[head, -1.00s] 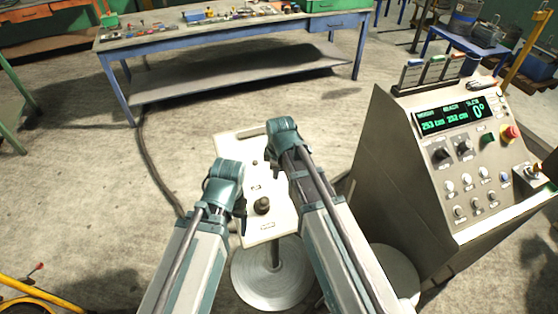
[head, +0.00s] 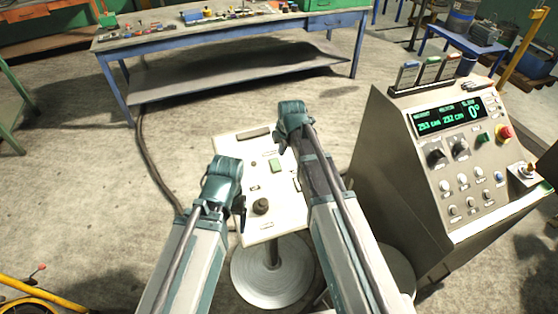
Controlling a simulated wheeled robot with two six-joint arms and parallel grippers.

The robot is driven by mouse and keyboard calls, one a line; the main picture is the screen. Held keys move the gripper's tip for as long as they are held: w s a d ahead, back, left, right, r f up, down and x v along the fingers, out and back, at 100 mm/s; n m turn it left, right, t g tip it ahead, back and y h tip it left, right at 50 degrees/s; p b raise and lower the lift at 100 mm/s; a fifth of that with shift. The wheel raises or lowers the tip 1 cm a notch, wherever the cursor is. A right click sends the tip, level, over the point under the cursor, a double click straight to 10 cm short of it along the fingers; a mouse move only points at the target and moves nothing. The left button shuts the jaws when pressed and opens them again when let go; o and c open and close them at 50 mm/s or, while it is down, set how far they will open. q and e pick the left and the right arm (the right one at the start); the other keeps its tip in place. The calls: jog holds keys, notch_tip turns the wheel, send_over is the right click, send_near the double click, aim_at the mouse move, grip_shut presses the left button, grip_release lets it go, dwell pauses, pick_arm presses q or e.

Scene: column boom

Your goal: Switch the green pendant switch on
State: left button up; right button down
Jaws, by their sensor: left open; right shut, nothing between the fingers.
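A cream pendant panel (head: 284,212) stands tilted on a round metal base in the middle of the head view. A green switch (head: 275,165) is on its upper right part; I cannot tell its setting. A dark round knob (head: 261,206) is lower on the panel. My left gripper (head: 239,206) is open over the panel's left edge, left of the knob. My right gripper (head: 282,144) is shut and empty at the panel's upper right, just above the green switch in the picture. The fingers are small and partly hidden by the wrists; contact cannot be told.
A grey control console (head: 400,170) with a lit display, buttons and a red knob stands close on the right. A blue workbench (head: 230,38) with small parts is at the back. A dark cable (head: 150,165) runs along the floor at left. Floor between is clear.

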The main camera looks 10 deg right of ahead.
aim_at(277, 169)
jog(key=b+x, duration=1.3)
jog(key=x, duration=0.1)
jog(key=shift+f, duration=0.15)
jog(key=shift+s, duration=0.1)
dwell(0.4)
jog(key=shift+r+p, duration=0.6)
jog(key=shift+r, duration=0.25)
